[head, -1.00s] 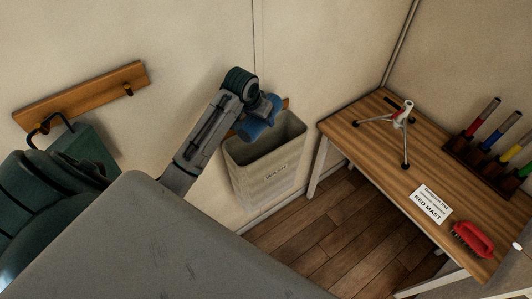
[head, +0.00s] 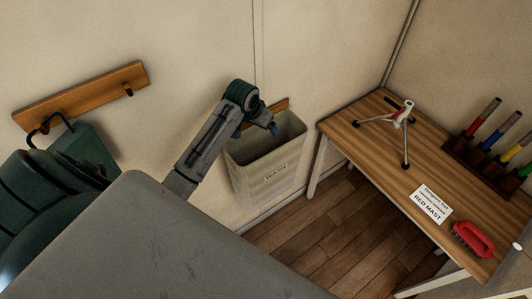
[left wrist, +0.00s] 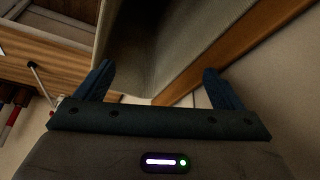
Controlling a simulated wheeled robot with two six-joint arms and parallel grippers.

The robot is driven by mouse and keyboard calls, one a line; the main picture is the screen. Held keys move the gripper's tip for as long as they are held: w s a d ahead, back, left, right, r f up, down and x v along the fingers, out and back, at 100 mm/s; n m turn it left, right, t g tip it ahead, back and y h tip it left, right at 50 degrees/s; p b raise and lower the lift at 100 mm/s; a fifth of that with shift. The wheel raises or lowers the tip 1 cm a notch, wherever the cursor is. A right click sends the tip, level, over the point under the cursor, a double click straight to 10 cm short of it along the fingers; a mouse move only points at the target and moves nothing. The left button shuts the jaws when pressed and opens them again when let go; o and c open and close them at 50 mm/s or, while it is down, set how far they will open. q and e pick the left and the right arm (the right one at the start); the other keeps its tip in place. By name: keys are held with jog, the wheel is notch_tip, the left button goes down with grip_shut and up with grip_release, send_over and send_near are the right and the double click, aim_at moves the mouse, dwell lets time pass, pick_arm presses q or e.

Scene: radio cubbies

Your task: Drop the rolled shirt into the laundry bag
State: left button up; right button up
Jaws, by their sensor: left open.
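The laundry bag (head: 262,180) is a pale, open-topped bag with a label on its front, against the wall below a wooden rail. My left gripper (head: 272,128) is at the bag's mouth, near its back left side, partly hidden behind my wrist. In the left wrist view my left gripper (left wrist: 160,82) is open, with its two blue fingers apart and nothing between them. The bag's pale wall (left wrist: 190,50) and dark interior show beyond the fingers. The rolled shirt is not visible in either current view. The bag's bottom is hidden. My right gripper is not in view.
A wooden table (head: 375,140) stands right of the bag, with a small tripod (head: 400,118), a card (head: 431,203), a red brush (head: 473,239) and a rack of coloured markers (head: 480,152).

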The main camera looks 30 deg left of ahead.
pick_arm(q)
jog(key=b+v, duration=0.3)
jog(key=v, duration=0.7)
jog(key=shift+r, duration=0.4)
jog(key=shift+s, duration=0.15)
